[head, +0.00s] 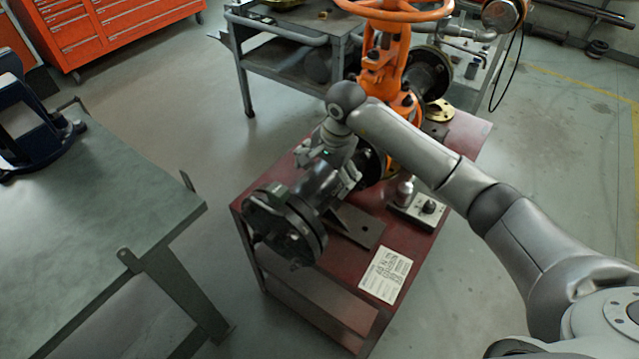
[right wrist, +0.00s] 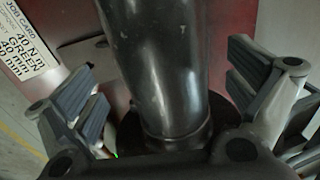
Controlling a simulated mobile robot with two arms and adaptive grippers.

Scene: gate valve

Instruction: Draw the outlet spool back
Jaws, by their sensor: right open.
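The outlet spool (head: 318,187) is a dark pipe with a thick bolted flange pair (head: 284,226) at its near left end. It lies over a red cart, in line with the orange gate valve (head: 385,65). My right gripper (head: 328,172) is over the pipe, open, with fingers on either side. In the right wrist view the pipe (right wrist: 160,65) runs between the spread finger pads (right wrist: 170,95), with visible gaps on both sides. A flange shows dark at the pipe's lower end. The joint at the valve is partly hidden by my right arm. My left gripper is out of view.
The red cart (head: 362,300) carries a job card (head: 385,275), a small box with a knob (head: 418,210) and a dark support plate (head: 355,228). A green-grey bench (head: 110,205) stands left, with open floor between. A grey table (head: 290,75) stands behind.

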